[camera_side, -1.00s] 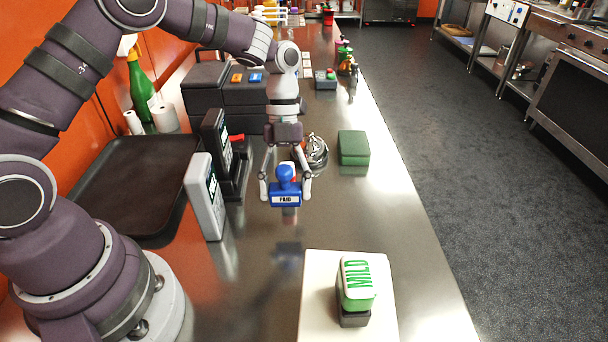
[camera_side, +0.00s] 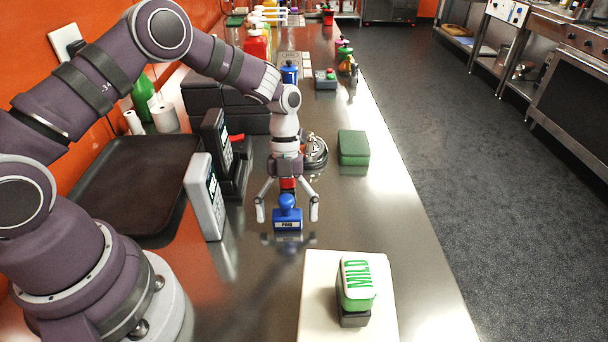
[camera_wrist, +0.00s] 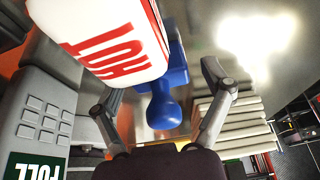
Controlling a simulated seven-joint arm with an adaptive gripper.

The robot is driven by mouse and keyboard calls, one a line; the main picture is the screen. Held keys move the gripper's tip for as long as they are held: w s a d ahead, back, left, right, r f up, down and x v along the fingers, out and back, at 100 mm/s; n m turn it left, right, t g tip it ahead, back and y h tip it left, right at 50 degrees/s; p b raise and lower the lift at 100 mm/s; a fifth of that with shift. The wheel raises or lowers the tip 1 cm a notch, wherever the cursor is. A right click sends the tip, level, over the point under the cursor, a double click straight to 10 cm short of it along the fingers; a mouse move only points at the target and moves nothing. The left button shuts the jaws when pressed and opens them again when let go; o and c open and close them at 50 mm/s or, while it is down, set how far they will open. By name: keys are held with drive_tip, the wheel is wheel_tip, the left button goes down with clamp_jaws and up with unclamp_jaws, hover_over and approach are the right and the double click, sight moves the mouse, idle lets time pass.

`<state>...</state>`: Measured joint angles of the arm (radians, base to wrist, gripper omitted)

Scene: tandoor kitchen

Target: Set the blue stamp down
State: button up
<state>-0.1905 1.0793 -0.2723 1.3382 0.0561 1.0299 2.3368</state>
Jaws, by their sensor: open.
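The blue stamp (camera_side: 287,218), with a round knob on top and a PAID label on its front, is upright on the steel counter (camera_side: 345,218), its reflection right beneath it. My gripper (camera_side: 287,212) is open, with one finger on each side of the stamp and visible gaps between. In the wrist view the stamp's blue knob (camera_wrist: 163,108) lies between the spread fingers (camera_wrist: 160,95). Its underside is hidden.
A white block with red HOT lettering (camera_wrist: 110,45) is close in the wrist view. A grey terminal (camera_side: 204,197) stands left of my gripper. A green-and-white MILD block (camera_side: 357,283) stands on a white board (camera_side: 317,290) in front. A green box (camera_side: 353,147) lies behind right.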

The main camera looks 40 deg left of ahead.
wheel_tip(320, 180, up, 17)
drive_tip(key=w+a+n+t+y, duration=0.1)
drive_tip(key=a+n+t, duration=0.15)
drive_tip(key=n, duration=0.35)
drive_tip(key=s+a+r+n+t+y, duration=0.1)
drive_tip(key=s+n+t, duration=0.2)
drive_tip(key=s+n, duration=0.3)
drive_tip(key=s+a+r+n+t+y, duration=0.1)
drive_tip(key=s+n, duration=0.4)
drive_tip(key=n, duration=1)
drive_tip(key=shift+s+r+t, duration=0.35)
drive_tip(key=shift+r+t, duration=0.15)
drive_tip(key=shift+t, duration=0.65)
